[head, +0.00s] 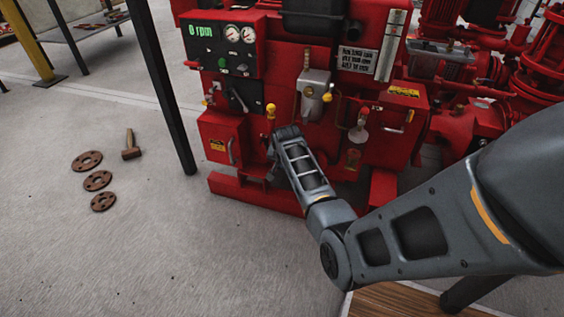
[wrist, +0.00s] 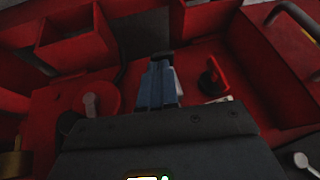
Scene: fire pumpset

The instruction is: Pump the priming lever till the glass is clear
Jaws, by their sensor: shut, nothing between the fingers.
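My gripper (wrist: 160,62) is shut and empty in the wrist view, its blue-grey fingers together above red metalwork. A small red lever-like part (wrist: 214,80) stands to the right of the fingertips, apart from them. In the head view my wrist is against the lower front of the red pumpset (head: 320,75), and the fingers are hard to make out there. I cannot tell for sure which part is the priming lever or the glass.
A panel (head: 221,48) reads 0 rpm, with gauges and a black handle (head: 238,98) below. A dark post (head: 165,85) stands left of the pumpset. Rusty flanges (head: 97,180) and a mallet (head: 130,146) lie on the otherwise open floor at left.

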